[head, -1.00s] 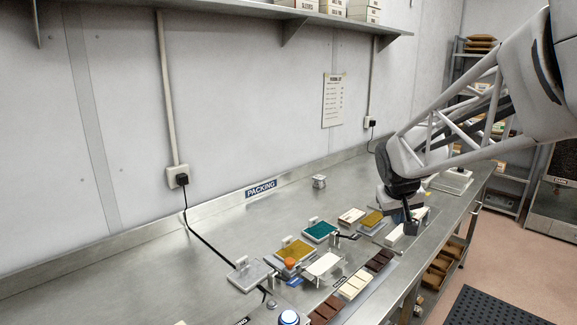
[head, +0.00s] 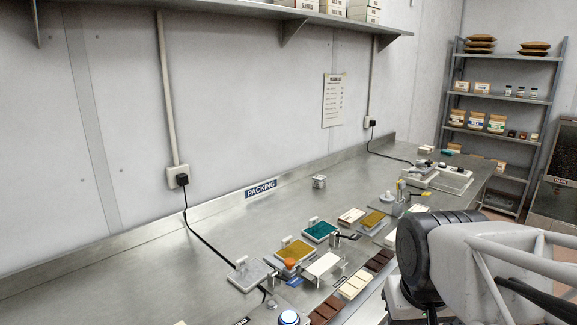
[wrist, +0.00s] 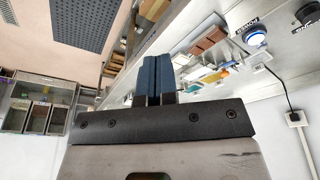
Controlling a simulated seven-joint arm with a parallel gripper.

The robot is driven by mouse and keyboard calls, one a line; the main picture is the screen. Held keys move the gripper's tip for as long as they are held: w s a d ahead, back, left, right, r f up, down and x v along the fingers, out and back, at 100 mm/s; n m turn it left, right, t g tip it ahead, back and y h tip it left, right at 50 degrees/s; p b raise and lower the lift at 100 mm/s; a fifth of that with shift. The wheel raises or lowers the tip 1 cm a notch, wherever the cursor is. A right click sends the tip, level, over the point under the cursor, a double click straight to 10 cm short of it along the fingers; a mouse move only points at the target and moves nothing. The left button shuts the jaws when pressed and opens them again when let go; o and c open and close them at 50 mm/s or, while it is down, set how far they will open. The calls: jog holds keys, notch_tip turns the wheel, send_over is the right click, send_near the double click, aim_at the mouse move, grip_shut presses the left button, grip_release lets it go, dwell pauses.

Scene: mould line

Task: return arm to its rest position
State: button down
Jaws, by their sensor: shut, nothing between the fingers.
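My gripper is hidden in the head view, where my arm fills the lower right corner in front of the bench edge. In the wrist view my gripper (wrist: 153,75) shows its two dark blue fingers pressed together, with nothing between them. The fingers stand out against the bench's front edge and the floor, apart from the objects on the bench.
The steel bench (head: 150,265) holds moulds, among them a yellow one (head: 293,252) and a teal one (head: 320,231). Brown and white bars (head: 355,286) lie along its front. A blue-lit button (head: 289,317) is at the front. A stocked rack (head: 505,90) stands behind.

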jog(key=s, duration=0.2)
jog(key=s+f, duration=0.1)
jog(key=shift+a, duration=0.3)
dwell(1.6)
